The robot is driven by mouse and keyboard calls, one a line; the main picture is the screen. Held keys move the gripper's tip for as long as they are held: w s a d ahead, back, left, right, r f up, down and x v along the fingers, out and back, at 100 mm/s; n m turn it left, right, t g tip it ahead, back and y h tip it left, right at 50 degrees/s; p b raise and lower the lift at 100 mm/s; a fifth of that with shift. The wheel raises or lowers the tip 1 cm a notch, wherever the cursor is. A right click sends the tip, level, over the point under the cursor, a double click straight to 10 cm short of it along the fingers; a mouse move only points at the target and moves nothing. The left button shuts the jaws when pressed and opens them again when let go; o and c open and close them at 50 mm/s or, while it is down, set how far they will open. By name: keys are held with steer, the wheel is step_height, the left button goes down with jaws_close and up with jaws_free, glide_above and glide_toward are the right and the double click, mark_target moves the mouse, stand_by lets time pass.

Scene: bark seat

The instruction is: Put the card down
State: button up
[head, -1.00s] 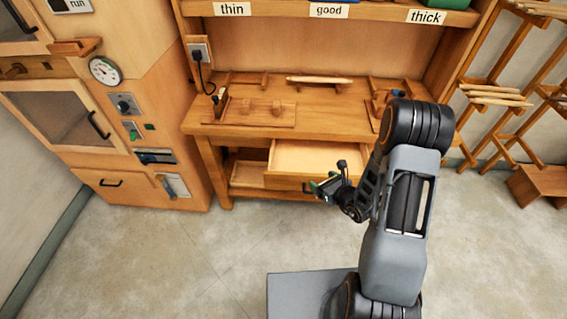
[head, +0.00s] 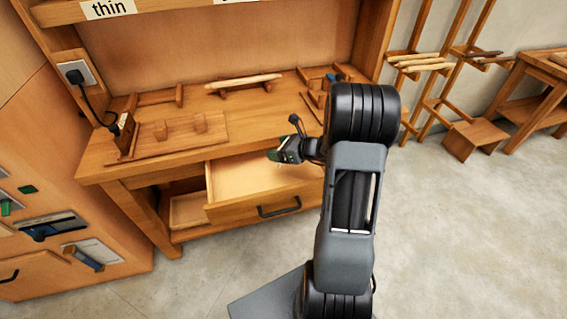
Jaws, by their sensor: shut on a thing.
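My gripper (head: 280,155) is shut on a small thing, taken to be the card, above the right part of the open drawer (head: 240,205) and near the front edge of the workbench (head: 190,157). Dark green shows at the jaws, but the card's own outline is too small to make out. The drawer is pulled out under the bench top, and the part of its floor that shows looks bare. My arm hides the right side of the bench.
A wooden board with two pegs (head: 180,130) lies on the bench at left. A pale stick (head: 243,81) rests on supports at the back. A rack with several sticks (head: 420,62) stands at right.

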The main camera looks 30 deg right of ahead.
step_height(320, 180, down, 7)
steer(key=shift+f+b, duration=0.1)
steer(key=shift+b, duration=0.35)
steer(key=d, duration=0.1)
steer(key=w+d, duration=0.1)
steer(key=d, duration=0.1)
steer(key=shift+d, duration=0.15)
steer(key=shift+w+d+f, duration=0.1)
steer(key=shift+d+f, duration=0.05)
steer(key=shift+d, duration=0.2)
steer(key=shift+a+f, duration=0.1)
steer(key=shift+f, duration=0.35)
steer(key=shift+f, duration=0.1)
steer(key=o, duration=0.4)
steer(key=shift+f, duration=0.1)
steer(key=o, duration=0.4)
